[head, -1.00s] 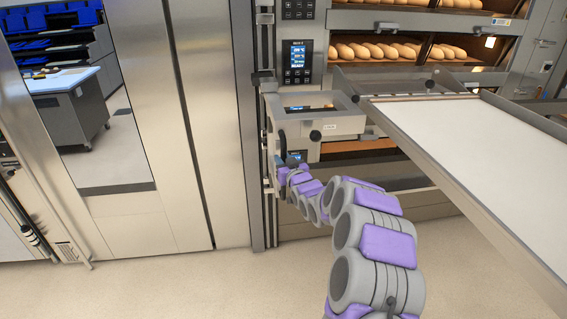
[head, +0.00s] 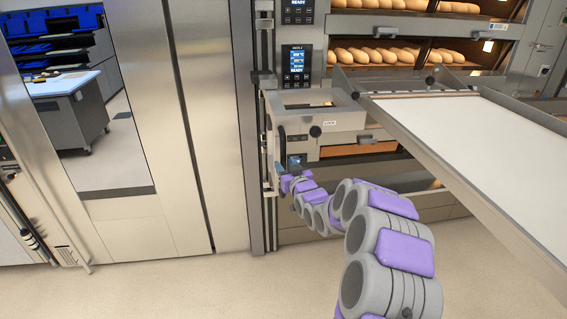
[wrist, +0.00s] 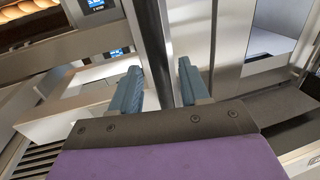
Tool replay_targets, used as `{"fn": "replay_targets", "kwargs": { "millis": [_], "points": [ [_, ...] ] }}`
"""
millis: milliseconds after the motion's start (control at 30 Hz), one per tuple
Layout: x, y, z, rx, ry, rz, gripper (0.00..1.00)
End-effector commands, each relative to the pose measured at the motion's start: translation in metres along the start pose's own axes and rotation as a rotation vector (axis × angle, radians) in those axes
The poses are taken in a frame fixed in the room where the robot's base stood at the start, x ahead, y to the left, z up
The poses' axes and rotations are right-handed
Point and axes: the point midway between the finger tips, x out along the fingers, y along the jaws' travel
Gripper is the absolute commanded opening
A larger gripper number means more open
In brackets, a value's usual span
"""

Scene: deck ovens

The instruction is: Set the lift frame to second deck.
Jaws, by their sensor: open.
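The lift frame (head: 340,124) is a grey metal frame beside the oven front, with a small label reading LOCK and black knobs. A white loading surface (head: 470,128) with grey side rails extends from it to the right. Its top stands below the lit deck display. My gripper (head: 284,172) is at the left end of the frame, low down and partly hidden by my arm. In the wrist view my gripper (wrist: 163,88) has its two blue-grey fingers apart, with a dark vertical bar (wrist: 155,45) showing between and beyond them. I cannot tell whether they touch it.
A deck display (head: 297,60) is lit above the frame. Bread loaves (head: 385,55) sit in the upper oven decks. A tall steel panel (head: 215,120) stands to the left. The floor (head: 190,290) in front is clear.

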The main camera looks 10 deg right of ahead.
Motion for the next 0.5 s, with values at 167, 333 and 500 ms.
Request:
{"fn": "replay_targets", "kwargs": {
  "millis": [167,333,500],
  "points": [
    [-0.027,0.001,-0.001,0.002,0.001,0.001,0.45],
    [-0.054,0.001,0.000,0.002,-0.001,0.002,0.45],
    [-0.081,0.001,0.000,0.000,-0.002,0.001,0.45]
  ]
}}
